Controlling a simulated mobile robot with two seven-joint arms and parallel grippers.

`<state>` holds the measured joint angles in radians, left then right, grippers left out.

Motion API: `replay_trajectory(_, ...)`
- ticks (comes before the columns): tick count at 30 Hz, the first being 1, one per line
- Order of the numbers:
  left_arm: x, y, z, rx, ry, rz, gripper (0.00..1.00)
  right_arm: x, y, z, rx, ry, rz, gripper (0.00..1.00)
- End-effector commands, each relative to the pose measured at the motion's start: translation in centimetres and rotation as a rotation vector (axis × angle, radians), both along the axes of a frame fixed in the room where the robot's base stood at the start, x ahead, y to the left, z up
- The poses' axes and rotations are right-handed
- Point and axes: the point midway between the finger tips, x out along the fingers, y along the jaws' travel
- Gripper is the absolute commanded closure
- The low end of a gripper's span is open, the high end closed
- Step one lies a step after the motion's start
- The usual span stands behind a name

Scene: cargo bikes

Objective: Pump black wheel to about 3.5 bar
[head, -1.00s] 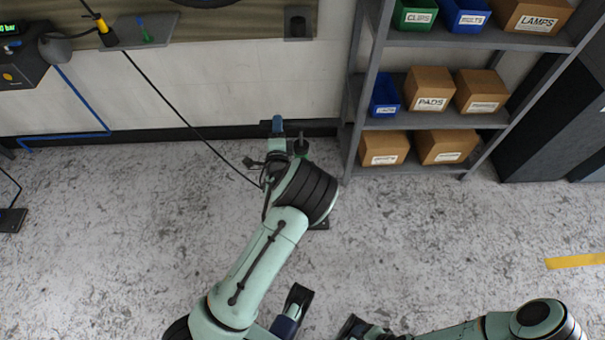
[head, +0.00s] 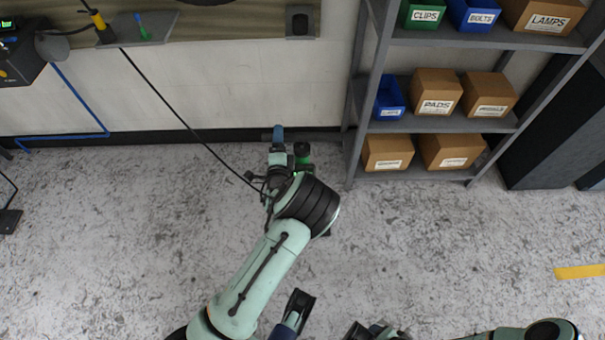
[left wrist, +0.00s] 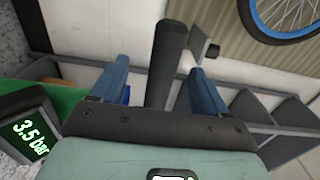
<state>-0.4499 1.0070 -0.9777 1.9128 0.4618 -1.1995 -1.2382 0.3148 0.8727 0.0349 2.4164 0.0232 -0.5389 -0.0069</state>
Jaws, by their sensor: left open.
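The black wheel, a tyre with a blue rim, shows in part in the left wrist view (left wrist: 256,27); only a dark arc of it (head: 205,2) shows at the head view's top edge. My left gripper (head: 278,140) is low by the wall, left of the shelf. Its blue fingers stand open on either side of a black bar (left wrist: 165,65); contact cannot be told. A dark display (left wrist: 31,138) beside it reads 3.5 bar in green. A black hose (head: 160,96) runs from the upper left towards this gripper. My right gripper (head: 360,330) is partly visible at the bottom edge.
A grey shelf (head: 352,120) with labelled boxes and bins stands right of my left gripper. A dark box with a partly cropped display (head: 20,60) and a blue hose (head: 80,95) is at the left. The speckled floor (head: 110,240) is largely clear.

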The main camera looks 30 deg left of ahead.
Motion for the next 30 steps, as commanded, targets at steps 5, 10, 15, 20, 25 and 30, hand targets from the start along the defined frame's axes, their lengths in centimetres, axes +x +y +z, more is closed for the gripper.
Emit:
replay_trajectory(5,-1.0,-0.7,0.2,0.001,0.001,-0.001,0.26,0.0,0.0,0.7,0.0,-0.002,0.001,0.36)
replay_trajectory(10,-2.5,-1.6,0.3,0.0,-0.002,0.0,0.26,0.0,0.0,1.5,0.001,-0.004,0.0,0.36)
replay_trajectory(15,-3.9,-2.5,0.3,0.002,-0.001,-0.001,0.26,0.1,0.0,2.1,0.001,-0.006,0.001,0.36)
replay_trajectory(20,-5.3,-3.3,0.2,0.001,-0.002,-0.001,0.26,0.1,0.0,2.6,0.001,-0.008,0.0,0.36)
replay_trajectory(25,-6.7,-4.2,0.2,0.001,-0.002,-0.001,0.26,0.1,0.0,3.0,0.0,-0.009,0.0,0.36)
replay_trajectory(30,-7.6,-4.6,0.2,0.001,-0.003,0.0,0.26,0.1,0.0,3.2,0.0,-0.01,0.001,0.36)
